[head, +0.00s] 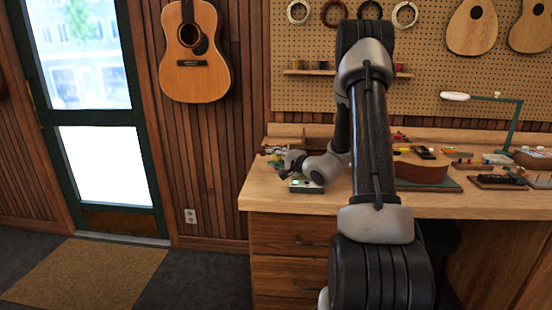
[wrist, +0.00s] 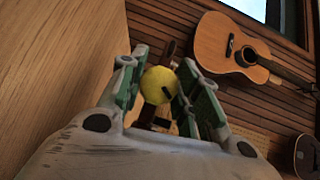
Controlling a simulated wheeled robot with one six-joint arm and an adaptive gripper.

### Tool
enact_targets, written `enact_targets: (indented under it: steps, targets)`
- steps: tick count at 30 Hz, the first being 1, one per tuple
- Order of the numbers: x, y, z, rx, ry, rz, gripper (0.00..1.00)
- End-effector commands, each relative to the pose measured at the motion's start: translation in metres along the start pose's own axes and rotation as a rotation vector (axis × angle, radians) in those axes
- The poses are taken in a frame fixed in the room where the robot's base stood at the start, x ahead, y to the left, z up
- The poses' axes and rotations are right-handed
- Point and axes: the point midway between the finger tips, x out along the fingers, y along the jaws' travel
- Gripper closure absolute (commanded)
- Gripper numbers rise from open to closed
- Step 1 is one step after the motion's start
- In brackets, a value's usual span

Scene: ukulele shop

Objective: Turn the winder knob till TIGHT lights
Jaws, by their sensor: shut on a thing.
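The yellow round winder knob (wrist: 156,86) sits between the two green-padded fingers of my gripper (wrist: 162,70) in the wrist view. A dark mark shows on the knob's face, toward its lower right. My gripper is shut on the knob. In the head view, my gripper (head: 290,170) is over a small dark winder box (head: 305,188) near the bench's front left edge. A small green-white patch shows on the box, but no lettering on it is legible. The knob is hidden in the head view.
The wooden bench (head: 278,202) holds a ukulele body (head: 420,170) on a dark mat, right of my arm. Small tools and a green desk lamp (head: 507,125) stand farther right. A guitar (head: 195,55) hangs on the wall behind. A door is at left.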

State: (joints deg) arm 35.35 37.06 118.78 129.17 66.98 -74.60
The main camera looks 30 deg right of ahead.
Motion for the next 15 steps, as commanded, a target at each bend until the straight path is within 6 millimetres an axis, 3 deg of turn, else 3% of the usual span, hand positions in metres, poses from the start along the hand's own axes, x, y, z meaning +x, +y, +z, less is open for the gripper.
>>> enact_targets:
  steps: [7, 15]
  targets:
    - [-0.0005, 0.0027, 0.0004, 0.151, -0.010, -0.144, 0.91]
    - [-0.0008, 0.0017, 0.0002, 0.169, -0.011, -0.164, 0.91]
